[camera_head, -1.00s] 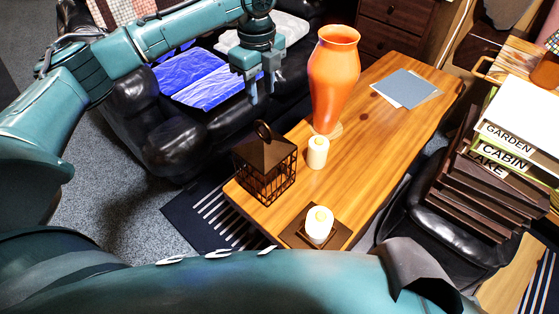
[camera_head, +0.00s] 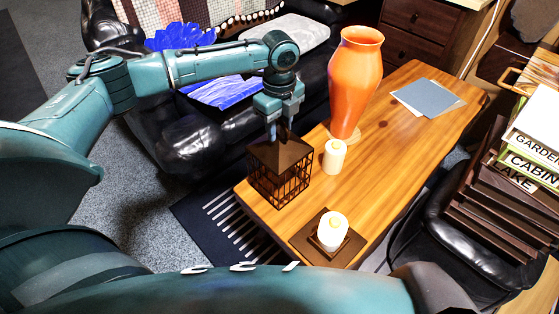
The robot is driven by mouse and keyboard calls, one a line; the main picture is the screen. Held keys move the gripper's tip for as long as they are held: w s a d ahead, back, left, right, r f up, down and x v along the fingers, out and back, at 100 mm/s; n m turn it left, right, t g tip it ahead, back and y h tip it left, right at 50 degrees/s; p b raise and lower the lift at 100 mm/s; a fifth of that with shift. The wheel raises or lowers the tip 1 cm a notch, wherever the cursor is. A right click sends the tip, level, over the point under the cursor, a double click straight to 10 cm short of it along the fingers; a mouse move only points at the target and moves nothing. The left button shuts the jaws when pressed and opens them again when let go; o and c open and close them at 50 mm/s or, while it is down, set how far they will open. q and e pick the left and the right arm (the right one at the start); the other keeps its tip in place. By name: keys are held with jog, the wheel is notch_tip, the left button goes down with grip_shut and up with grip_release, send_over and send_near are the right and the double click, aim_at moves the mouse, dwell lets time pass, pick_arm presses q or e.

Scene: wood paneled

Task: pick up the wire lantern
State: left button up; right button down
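The wire lantern (camera_head: 279,180) is a dark brown cage with a pyramid roof and stands upright on the near left end of the wooden table. My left gripper (camera_head: 281,131) points down at the top of the lantern. Its two fingers are apart, with the lantern's top ring at or between them. The ring is mostly hidden by the fingers, and I cannot tell whether they touch it. My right gripper is not in view.
On the wooden table (camera_head: 400,150) are an orange vase (camera_head: 355,85), a white candle (camera_head: 334,157) right of the lantern, another candle (camera_head: 332,230) on a brown holder, and papers (camera_head: 428,97). A black sofa (camera_head: 190,140) stands behind left; a black chair with stacked items stands right.

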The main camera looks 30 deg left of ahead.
pick_arm(q)
jog(key=shift+f, duration=0.35)
grip_shut()
jog(key=shift+r, duration=0.1)
dwell(1.1)
